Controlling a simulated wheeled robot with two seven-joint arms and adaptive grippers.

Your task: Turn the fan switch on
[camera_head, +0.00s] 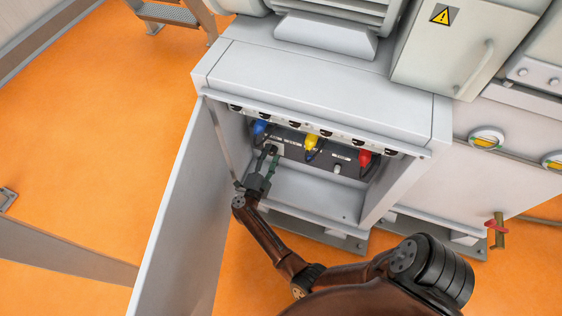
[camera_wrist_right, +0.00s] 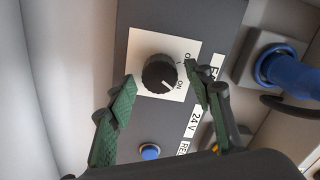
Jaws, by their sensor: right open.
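The fan switch is a black round knob (camera_wrist_right: 158,75) with a white pointer mark, on a white plate (camera_wrist_right: 136,45) with ON lettering, in the right wrist view. It sits on a dark panel (camera_wrist_right: 205,22), which shows inside the open cabinet in the head view (camera_head: 324,157). My right gripper (camera_wrist_right: 162,78) is open, with one green finger at each side of the knob in the picture. Contact cannot be told. In the head view, my right gripper (camera_head: 269,154) reaches into the cabinet's left part and partly hides the switch area. My left gripper is not in view.
A blue plug (camera_head: 260,128), a yellow plug (camera_head: 311,143) and a red plug (camera_head: 365,158) are along the panel. A blue button (camera_wrist_right: 149,152) is below the knob in the wrist view. The open cabinet door (camera_head: 180,215) stands left of my arm. The cabinet's lower space is clear.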

